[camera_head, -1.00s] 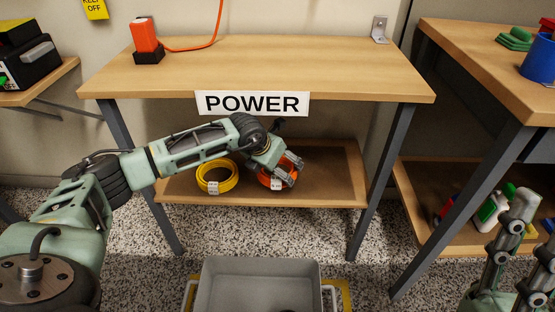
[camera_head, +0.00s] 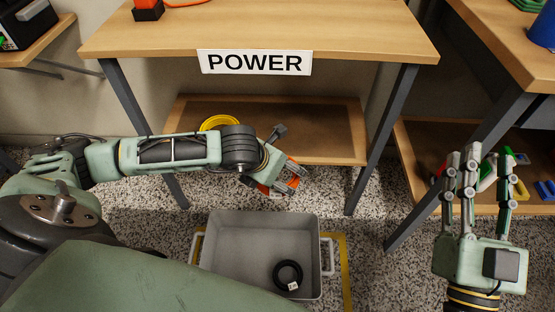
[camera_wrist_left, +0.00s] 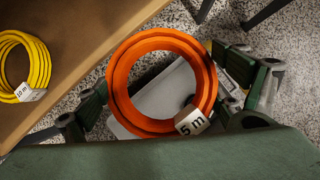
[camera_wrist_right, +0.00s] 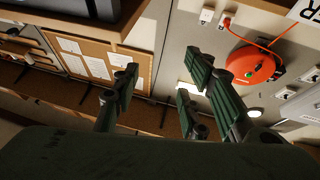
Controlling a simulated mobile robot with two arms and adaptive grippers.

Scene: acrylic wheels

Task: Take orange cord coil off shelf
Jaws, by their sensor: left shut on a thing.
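The orange cord coil (camera_wrist_left: 122,80) with a white "5 m" tag is held in my left gripper (camera_head: 285,178), whose fingers sit on either side of it in the left wrist view. In the head view the orange coil (camera_head: 266,188) is mostly hidden by the gripper, just in front of the lower shelf (camera_head: 315,150) of the POWER table. The left wrist view shows the coil over the floor and grey bin, clear of the shelf edge. My right gripper (camera_head: 480,160) is open and empty at the right, with its fingers pointing up.
A yellow coil (camera_head: 218,122) lies on the lower shelf, partly behind my left arm. A grey bin (camera_head: 225,255) with a black coil (camera_head: 288,274) inside stands on the floor below. The table's legs flank the shelf. Another shelf with coloured items (camera_head: 518,190) is at the right.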

